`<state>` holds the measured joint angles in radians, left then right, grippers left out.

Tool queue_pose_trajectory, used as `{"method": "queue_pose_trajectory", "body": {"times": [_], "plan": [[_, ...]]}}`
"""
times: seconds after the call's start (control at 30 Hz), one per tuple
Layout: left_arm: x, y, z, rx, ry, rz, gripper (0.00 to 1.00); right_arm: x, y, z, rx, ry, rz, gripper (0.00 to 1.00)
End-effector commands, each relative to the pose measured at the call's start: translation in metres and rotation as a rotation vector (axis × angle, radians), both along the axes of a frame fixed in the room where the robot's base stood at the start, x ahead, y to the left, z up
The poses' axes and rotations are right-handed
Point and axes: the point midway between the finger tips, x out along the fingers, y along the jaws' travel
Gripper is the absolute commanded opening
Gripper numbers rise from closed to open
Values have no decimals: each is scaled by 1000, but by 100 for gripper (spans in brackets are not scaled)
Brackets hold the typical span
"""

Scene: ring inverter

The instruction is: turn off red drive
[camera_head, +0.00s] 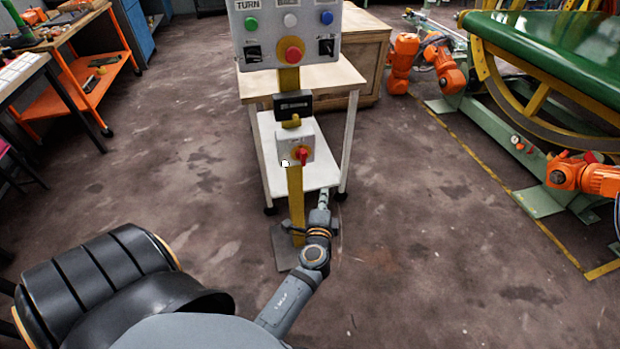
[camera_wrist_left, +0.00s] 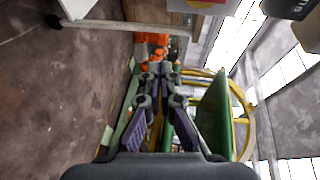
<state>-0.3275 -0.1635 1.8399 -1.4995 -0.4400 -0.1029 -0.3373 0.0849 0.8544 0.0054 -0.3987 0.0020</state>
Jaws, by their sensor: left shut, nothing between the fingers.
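A red rotary switch (camera_head: 302,156) on a yellow plate sits on the front of a small grey box (camera_head: 296,143), low on a yellow post (camera_head: 296,205). My left gripper (camera_head: 323,192) is below and slightly right of this switch in the head view, apart from it in the picture. Its fingers are shut and empty. The wrist view shows the closed fingers (camera_wrist_left: 161,72) pointing toward the orange and green machinery. The switch cannot be made out clearly there. My right gripper is not in view.
Above the switch are a black box (camera_head: 293,106) and a grey panel (camera_head: 287,35) with a red mushroom button (camera_head: 291,53) and coloured buttons. A white-framed table (camera_head: 335,77) stands right behind the post. Orange robots (camera_head: 404,60) and a green machine (camera_head: 550,50) are right. Floor between is clear.

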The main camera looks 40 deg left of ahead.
Motion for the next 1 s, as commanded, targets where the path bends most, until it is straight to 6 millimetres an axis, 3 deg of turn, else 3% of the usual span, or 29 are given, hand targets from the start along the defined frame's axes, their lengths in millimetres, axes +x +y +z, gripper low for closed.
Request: {"method": "queue_pose_trajectory", "body": {"times": [0.03, 0.1, 0.2, 0.57, 1.0], "plan": [[1, 5, 16, 52, -41, 18, 0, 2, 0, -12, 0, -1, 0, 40], [0, 10, 40, 109, -78, 35, 0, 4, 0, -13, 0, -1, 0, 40], [-1, 12, 56, 140, -98, 46, 0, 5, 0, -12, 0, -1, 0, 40], [5, 15, 59, 143, -99, 44, 0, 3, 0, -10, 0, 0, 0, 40], [80, 59, 59, 144, -98, 45, 0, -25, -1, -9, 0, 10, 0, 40]]}}
